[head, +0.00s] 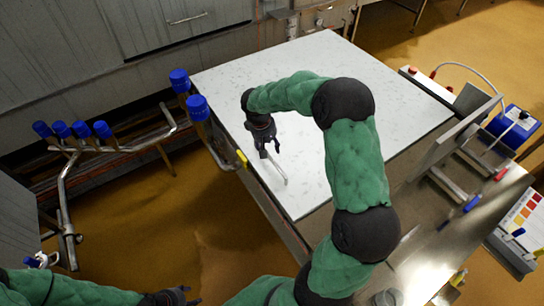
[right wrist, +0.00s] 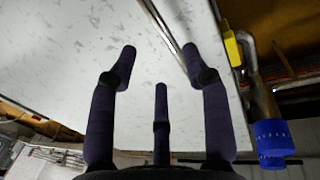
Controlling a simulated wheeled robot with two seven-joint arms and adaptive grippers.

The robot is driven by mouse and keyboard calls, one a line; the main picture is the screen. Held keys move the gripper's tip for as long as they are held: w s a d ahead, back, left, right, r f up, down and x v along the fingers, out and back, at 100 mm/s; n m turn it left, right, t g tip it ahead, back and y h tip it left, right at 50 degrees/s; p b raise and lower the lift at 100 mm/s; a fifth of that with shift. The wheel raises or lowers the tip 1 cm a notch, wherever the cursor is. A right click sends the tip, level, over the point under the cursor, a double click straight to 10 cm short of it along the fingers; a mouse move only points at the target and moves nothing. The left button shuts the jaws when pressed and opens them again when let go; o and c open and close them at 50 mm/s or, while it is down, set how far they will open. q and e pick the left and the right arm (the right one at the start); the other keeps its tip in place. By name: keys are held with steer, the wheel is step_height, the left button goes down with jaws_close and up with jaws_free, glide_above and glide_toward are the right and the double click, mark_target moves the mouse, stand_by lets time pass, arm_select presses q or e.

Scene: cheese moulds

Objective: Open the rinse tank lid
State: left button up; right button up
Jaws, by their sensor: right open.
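The rinse tank lid (head: 390,105) is a large pale, speckled flat panel. It lies flat and looks closed in the head view, and it fills much of the right wrist view (right wrist: 60,50). A thin pale bar handle (head: 280,174) runs near its left edge; in the right wrist view the handle (right wrist: 165,33) reaches toward the right-hand finger. My right gripper (head: 270,150) is open above the lid, at the far end of the handle, with nothing seen between its fingers (right wrist: 158,55). My left gripper (head: 178,297) is at the bottom edge of the head view, away from the lid, partly cut off.
Blue-capped pipes (head: 198,108) stand close along the lid's left edge, with a yellow valve lever (head: 242,158). More blue-handled piping (head: 80,135) is at left. Grey cabinets (head: 60,60) stand behind.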

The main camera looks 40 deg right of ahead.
mark_target(272, 159)
steer(key=f, duration=0.2)
steer(key=d+f+b, duration=0.1)
steer(key=f, duration=0.4)
steer(key=shift+s+d, duration=0.1)
steer(key=shift+d, duration=0.05)
jaws_close()
